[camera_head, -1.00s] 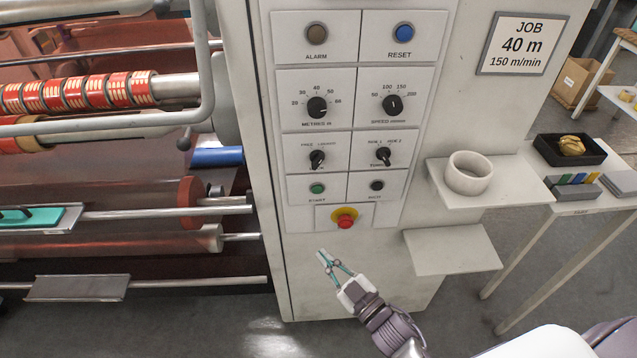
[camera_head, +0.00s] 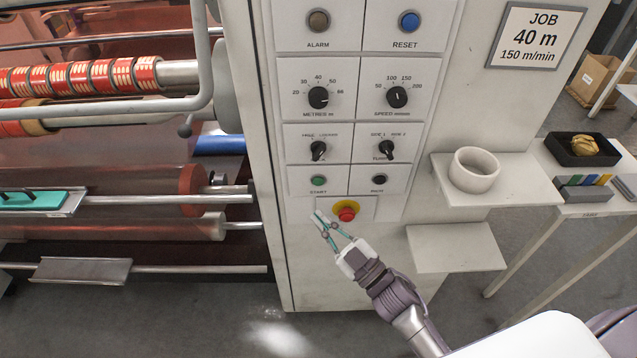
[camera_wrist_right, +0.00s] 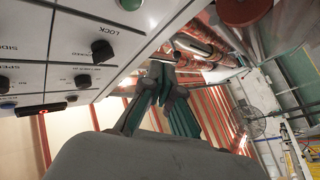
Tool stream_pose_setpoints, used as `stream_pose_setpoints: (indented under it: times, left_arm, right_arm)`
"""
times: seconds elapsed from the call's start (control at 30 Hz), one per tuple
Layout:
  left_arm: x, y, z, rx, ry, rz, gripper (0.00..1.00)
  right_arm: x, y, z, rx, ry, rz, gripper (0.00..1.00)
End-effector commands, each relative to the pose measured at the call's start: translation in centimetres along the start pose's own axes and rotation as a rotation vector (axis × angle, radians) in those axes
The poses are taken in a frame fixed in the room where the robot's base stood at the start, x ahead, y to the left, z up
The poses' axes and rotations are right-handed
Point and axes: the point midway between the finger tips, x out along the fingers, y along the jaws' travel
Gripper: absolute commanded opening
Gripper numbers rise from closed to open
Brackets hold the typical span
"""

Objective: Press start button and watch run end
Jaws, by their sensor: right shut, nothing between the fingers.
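The green START button (camera_head: 318,181) is at the lower left of the control panel (camera_head: 350,130), and a green round part (camera_wrist_right: 105,3) is cut off at the top of the right wrist view. My right gripper (camera_head: 317,217) is shut and empty. Its fingertips show just below the START button, left of the red emergency stop (camera_head: 347,212); whether they touch the panel I cannot tell. In the right wrist view its fingers (camera_wrist_right: 165,72) are together. The START button looks unlit. My left gripper is not in view.
Above are the METRES dial (camera_head: 318,97), SPEED dial (camera_head: 397,97), two selector knobs, the ALARM lamp (camera_head: 318,20) and blue RESET button (camera_head: 409,21). A sign (camera_head: 535,37) reads 40 m, 150 m/min.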

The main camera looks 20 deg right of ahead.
Motion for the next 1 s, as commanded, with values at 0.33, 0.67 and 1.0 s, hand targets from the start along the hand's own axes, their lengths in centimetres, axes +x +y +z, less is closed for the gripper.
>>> stream_pose_setpoints:
  times: [0.33, 0.67, 1.0]
  left_arm:
    - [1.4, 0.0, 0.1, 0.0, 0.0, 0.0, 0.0]
    - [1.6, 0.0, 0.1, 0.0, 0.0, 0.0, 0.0]
    - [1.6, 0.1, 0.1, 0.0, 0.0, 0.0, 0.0]
  right_arm:
    - [3.4, 2.5, 2.6, -0.001, 0.0, 0.0, 0.0]
    - [4.7, 3.4, 3.4, 0.0, -0.001, 0.0, 0.0]
    - [4.6, 3.4, 3.4, 0.0, -0.001, 0.0, 0.0]
